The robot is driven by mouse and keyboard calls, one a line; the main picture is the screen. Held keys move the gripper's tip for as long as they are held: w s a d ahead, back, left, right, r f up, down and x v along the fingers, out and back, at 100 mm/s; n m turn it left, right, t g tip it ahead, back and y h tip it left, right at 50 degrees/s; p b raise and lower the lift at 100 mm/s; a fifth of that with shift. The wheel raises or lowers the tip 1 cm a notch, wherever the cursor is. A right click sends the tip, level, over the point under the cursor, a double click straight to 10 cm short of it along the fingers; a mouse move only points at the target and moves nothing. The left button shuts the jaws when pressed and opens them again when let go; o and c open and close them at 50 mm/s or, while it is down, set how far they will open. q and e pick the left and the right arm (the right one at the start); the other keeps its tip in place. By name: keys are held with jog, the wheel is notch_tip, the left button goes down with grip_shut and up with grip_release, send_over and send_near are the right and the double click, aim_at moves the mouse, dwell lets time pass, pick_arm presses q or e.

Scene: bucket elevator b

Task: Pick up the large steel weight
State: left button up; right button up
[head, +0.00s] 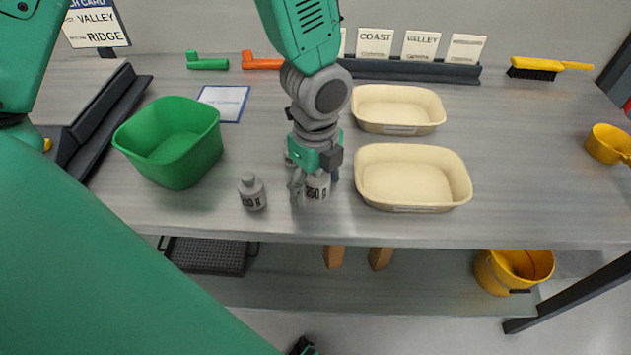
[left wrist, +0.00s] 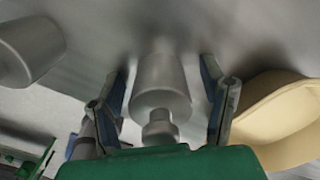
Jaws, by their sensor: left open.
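A grey steel weight (head: 317,188) stands on the bench with a label that seems to end in "50 g". My left gripper (head: 313,180) is over it, open. In the left wrist view this weight (left wrist: 160,88) lies between the two spread fingers (left wrist: 165,100), its knob towards the palm, with gaps on both sides. A second steel weight (head: 252,192), its label hard to read, stands to the left, outside the fingers; it also shows in the left wrist view (left wrist: 28,48).
A green bin (head: 172,140) stands at the left. Two cream trays, a front one (head: 413,178) and a back one (head: 398,108), stand just right of the gripper. A card rack (head: 410,72) is behind. The bench's front edge is close to the weights.

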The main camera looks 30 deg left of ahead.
pick_arm(q)
jog(key=shift+d+r, duration=0.15)
jog(key=shift+d, duration=0.35)
jog(key=c, duration=1.4)
jog(key=shift+c, duration=0.2)
jog(key=shift+a, duration=0.35)
jog(key=shift+r, duration=0.15)
notch_tip(320, 180, up, 9)
jog(key=shift+d+f+p, duration=0.1)
jog(key=shift+d+p, duration=0.05)
jog(key=shift+p, duration=1.05)
jog(key=shift+r, duration=0.5)
pick_arm(e)
jog(key=shift+d+r, duration=0.2)
jog(key=shift+r, duration=1)
